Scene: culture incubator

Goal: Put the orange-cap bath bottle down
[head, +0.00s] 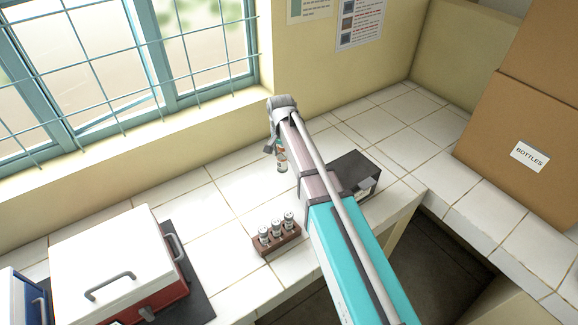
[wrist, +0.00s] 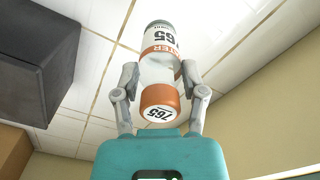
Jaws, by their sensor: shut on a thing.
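The orange-cap bath bottle (wrist: 160,65) is held between the two fingers of my gripper (wrist: 160,88) in the wrist view. Its orange cap, marked 765, points toward my gripper's palm, and its white label with an orange band faces the camera. In the head view the bottle (head: 282,160) hangs roughly upright below the end of my arm, over the white tiled counter (head: 225,190). My gripper (head: 276,146) is partly hidden there by my arm. I cannot tell whether the bottle's base touches the tiles.
A brown rack (head: 277,240) with three small vials stands near the counter's front edge. A dark box (head: 352,172) stands right of the bottle, partly behind my arm. A red cooler with a white lid (head: 110,255) is at left. Cardboard boxes (head: 510,150) stand at right. Tiles around the bottle are clear.

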